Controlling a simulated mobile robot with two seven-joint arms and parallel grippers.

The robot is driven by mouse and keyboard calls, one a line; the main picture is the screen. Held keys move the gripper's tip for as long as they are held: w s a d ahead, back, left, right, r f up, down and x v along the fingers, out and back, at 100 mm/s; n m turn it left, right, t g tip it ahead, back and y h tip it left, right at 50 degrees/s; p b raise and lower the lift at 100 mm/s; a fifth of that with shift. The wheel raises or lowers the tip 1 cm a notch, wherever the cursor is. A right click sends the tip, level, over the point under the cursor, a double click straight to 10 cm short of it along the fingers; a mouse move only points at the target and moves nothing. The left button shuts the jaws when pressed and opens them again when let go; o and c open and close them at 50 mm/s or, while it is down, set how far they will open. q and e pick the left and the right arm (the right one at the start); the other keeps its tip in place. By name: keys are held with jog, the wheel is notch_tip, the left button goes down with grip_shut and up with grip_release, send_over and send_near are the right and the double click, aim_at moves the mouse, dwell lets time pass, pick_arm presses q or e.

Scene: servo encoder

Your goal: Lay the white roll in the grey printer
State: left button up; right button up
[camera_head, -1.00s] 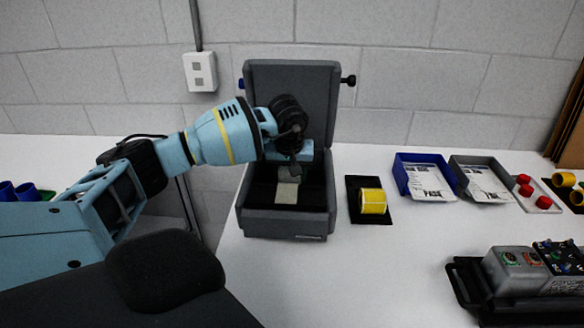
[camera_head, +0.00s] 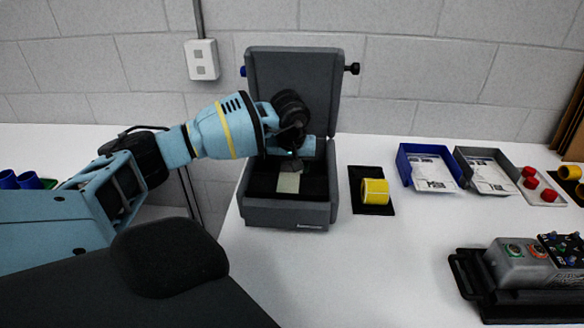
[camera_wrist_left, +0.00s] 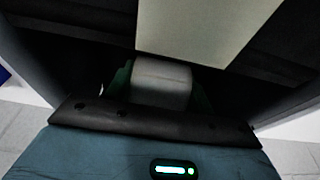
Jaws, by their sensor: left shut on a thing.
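The grey printer (camera_head: 288,213) stands open on the white table, its lid (camera_head: 325,90) raised at the back. My left gripper (camera_head: 291,165) reaches into the open printer from the left, pointing down. In the left wrist view my left gripper (camera_wrist_left: 160,85) is shut on the white roll (camera_wrist_left: 161,75), with greenish fingers at both ends of it. The roll is mostly hidden by the gripper in the head view. A pale strip (camera_head: 288,183) lies on the printer's dark floor. I cannot tell whether the roll touches the floor. My right gripper is not in view.
A yellow roll (camera_head: 375,191) sits on a black mat right of the printer. Blue (camera_head: 404,167) and grey (camera_head: 463,163) trays with papers stand further right. A grey control box (camera_head: 515,265) is at the front right. The table in front of the printer is clear.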

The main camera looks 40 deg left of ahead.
pick_arm(q)
jog(key=o, duration=1.1)
jog(key=v, duration=0.8)
jog(key=shift+s+f, duration=0.1)
jog(key=shift+f, duration=0.05)
